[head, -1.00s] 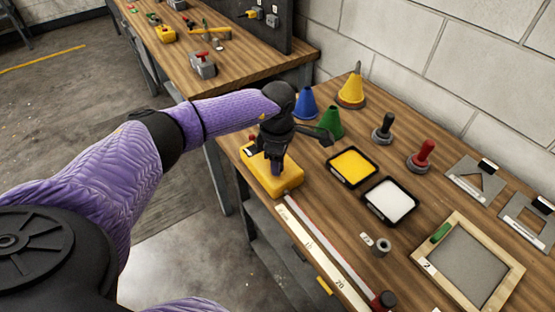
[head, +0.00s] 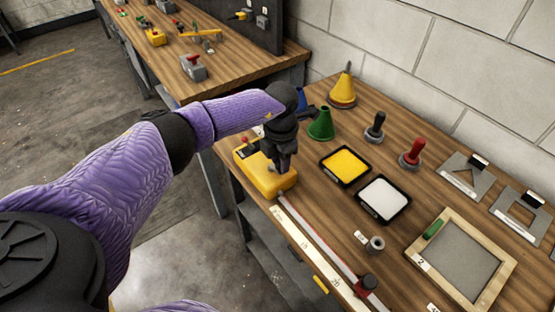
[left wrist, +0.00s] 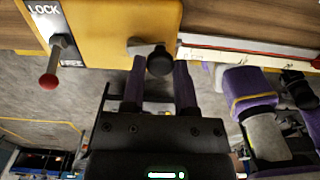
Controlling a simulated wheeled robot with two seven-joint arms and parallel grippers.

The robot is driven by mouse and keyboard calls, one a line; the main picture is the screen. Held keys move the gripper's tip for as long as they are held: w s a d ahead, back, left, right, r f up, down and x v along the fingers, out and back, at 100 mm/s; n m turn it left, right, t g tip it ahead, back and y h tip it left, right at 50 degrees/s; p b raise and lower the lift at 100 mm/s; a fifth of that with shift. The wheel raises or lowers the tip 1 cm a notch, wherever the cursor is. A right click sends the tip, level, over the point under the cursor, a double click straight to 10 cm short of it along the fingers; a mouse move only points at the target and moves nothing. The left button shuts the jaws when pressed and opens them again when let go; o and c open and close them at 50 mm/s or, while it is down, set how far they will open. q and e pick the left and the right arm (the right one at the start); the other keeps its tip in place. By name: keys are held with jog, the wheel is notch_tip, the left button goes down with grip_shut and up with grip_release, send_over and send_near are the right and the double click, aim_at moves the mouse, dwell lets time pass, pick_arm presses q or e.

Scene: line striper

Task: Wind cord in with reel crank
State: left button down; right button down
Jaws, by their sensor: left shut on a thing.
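The yellow reel box (head: 256,176) sits at the left front edge of the near workbench. My left gripper (head: 279,166) is over it, pointing down. In the left wrist view the fingers are shut on the black knob (left wrist: 160,61) of the crank, whose short metal arm (left wrist: 139,47) shows against the yellow side. A lever with a red knob (left wrist: 48,80) stands beside the LOCK label. A thin reddish line (head: 318,236) runs from near the reel along the white ruler to a dark reel-like piece (head: 367,282). My right gripper is out of sight.
Yellow (head: 345,167) and white (head: 383,200) pads, a green funnel (head: 321,125), a yellow cone (head: 343,90), two handled stamps and a framed screen (head: 462,262) stand to the right. The white ruler (head: 315,255) lies along the front edge.

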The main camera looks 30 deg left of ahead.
pick_arm(q)
jog(key=n, duration=0.2)
jog(key=w+n, duration=0.1)
jog(key=n, duration=0.1)
jog(key=shift+w+n, duration=0.15)
jog(key=shift+n, duration=0.15)
jog(key=n, duration=0.2)
jog(key=w+n, duration=0.1)
jog(key=n, duration=0.1)
jog(key=shift+a, duration=0.2)
jog(key=n, duration=0.4)
jog(key=w+a+n, duration=0.1)
jog(key=shift+n, duration=0.4)
jog(key=shift+w+a+n, duration=0.1)
jog(key=shift+a+n, duration=0.2)
jog(key=shift+n, duration=1)
jog(key=shift+a+n, duration=0.3)
jog(key=shift+n, duration=1)
jog(key=shift+c, duration=1.8)
grip_release()
